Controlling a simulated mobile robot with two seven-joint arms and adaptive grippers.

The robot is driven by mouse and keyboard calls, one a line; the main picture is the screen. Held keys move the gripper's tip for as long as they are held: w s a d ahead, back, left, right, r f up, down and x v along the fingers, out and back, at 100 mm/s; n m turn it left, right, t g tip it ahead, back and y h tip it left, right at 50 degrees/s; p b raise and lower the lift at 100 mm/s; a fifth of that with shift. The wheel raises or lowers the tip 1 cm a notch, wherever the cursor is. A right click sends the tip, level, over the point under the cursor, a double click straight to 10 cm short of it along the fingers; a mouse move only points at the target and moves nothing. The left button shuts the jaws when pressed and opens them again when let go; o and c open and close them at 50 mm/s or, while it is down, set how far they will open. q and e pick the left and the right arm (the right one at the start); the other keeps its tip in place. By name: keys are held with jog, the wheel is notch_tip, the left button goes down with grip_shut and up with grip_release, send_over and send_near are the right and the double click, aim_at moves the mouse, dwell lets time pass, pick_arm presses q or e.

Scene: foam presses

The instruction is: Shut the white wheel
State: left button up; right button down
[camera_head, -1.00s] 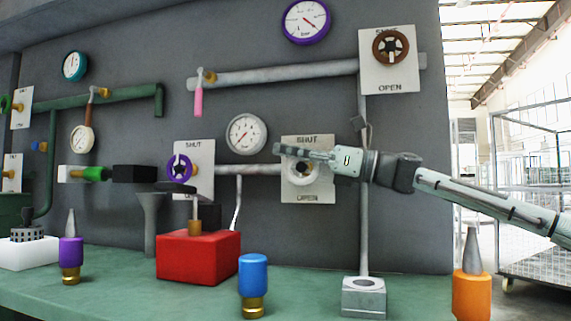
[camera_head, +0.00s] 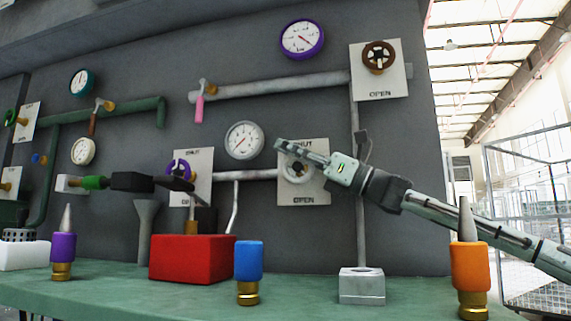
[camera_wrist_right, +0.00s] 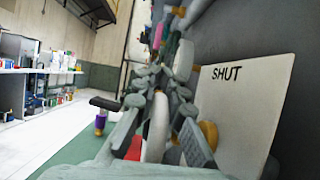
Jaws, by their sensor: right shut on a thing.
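The white wheel (camera_head: 297,172) is on a pale plate (camera_head: 318,187) marked SHUT at the top and OPEN at the bottom, at the end of a grey pipe. My right gripper (camera_head: 284,147) reaches in from the right across the wheel's upper part. In the right wrist view, my right gripper (camera_wrist_right: 158,100) is shut on the white rim (camera_wrist_right: 156,130), which stands between its fingers. The gripper hides part of the wheel, and I cannot tell which way the wheel points. My left gripper is not in view.
A brown wheel (camera_head: 379,55) is above right and a purple wheel (camera_head: 180,168) is to the left. A white gauge (camera_head: 244,140) is close by. A red block (camera_head: 190,259) and blue (camera_head: 248,260) and orange (camera_head: 470,266) bottle-like pieces stand on the green bench below.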

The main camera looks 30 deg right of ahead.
jog(key=shift+s+d+t+b, duration=0.15)
jog(key=shift+t+b, duration=0.3)
jog(key=shift+t, duration=0.05)
jog(key=shift+s+r+y, duration=0.1)
jog(key=shift+r+y, duration=0.05)
jog(key=shift+y, duration=0.25)
jog(key=c, duration=1.6)
grip_release()
jog(key=shift+o, duration=0.2)
jog(key=v, duration=1.2)
